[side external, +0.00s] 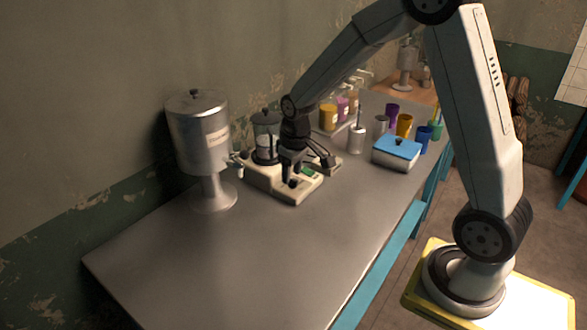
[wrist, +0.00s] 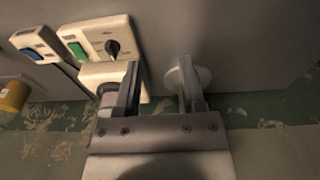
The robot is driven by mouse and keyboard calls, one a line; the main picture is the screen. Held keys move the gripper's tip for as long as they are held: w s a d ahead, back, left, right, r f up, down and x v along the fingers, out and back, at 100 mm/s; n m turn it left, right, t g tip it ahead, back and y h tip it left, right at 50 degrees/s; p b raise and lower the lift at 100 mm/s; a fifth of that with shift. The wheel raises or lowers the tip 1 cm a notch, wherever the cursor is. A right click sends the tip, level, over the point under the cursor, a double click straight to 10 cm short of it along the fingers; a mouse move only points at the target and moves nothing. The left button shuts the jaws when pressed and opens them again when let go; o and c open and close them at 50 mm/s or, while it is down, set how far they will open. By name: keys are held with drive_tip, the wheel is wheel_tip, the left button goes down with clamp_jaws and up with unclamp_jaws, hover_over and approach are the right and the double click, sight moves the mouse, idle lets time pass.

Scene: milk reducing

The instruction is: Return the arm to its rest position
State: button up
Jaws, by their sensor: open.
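My gripper (side external: 291,180) hangs pointing down over the front of a cream countertop machine (side external: 295,192) in the side external view. In the wrist view my gripper (wrist: 160,78) is open, with nothing held between its two fingers. The machine (wrist: 97,42) shows there with a green switch and a dark knob, beyond the left finger. Its glass jar (side external: 265,138) with a dark lid stands behind the gripper. Whether a finger touches the machine I cannot tell. My arm is bent high and reaches out over the table.
A metal dispenser (side external: 198,132) stands left on the grey table (side external: 250,260). A blue-lidded box (side external: 397,150), a steel canister (side external: 356,139) and several coloured cups (side external: 404,125) stand right of the machine. A device with a blue switch (wrist: 34,50) shows in the wrist view. The near table is clear.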

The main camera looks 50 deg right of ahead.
drive_tip(key=s+a+t, duration=0.1)
drive_tip(key=s+a, duration=0.7)
drive_tip(key=s, duration=0.5)
drive_tip(key=shift+s, duration=0.25)
